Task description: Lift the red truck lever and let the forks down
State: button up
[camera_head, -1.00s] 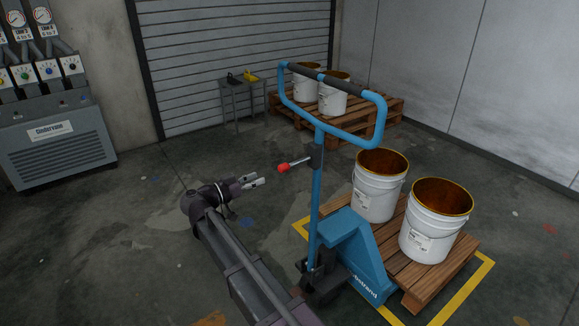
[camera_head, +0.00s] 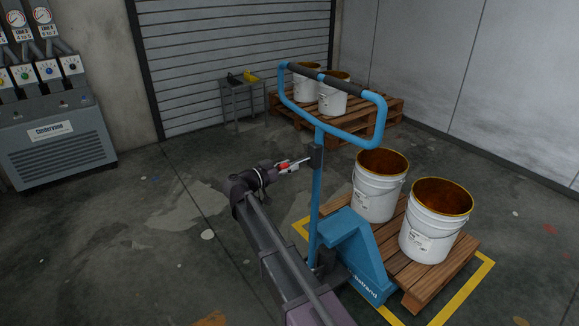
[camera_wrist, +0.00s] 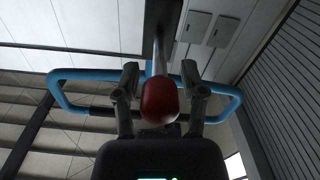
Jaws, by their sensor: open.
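The blue pallet truck (camera_head: 352,255) stands with its forks side under a wooden pallet (camera_head: 415,268); the forks themselves are hidden. Its looped handle (camera_head: 379,125) rises on a blue post. The lever with a red knob (camera_head: 283,168) sticks out leftward from the post. My gripper (camera_head: 290,166) is at the knob, its fingers open. In the wrist view the red knob (camera_wrist: 160,101) is between the two spread fingers, with a visible gap on either side.
Two white buckets, one nearer (camera_head: 432,225) and one farther (camera_head: 376,190), stand on the pallet. Yellow floor lines (camera_head: 466,294) surround it. A small grey table (camera_head: 242,100) and another loaded pallet (camera_head: 385,109) stand behind.

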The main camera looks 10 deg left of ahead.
jog(key=shift+w+d, duration=0.1)
grip_shut()
jog(key=shift+d+r, duration=0.1)
jog(key=shift+d, duration=0.1)
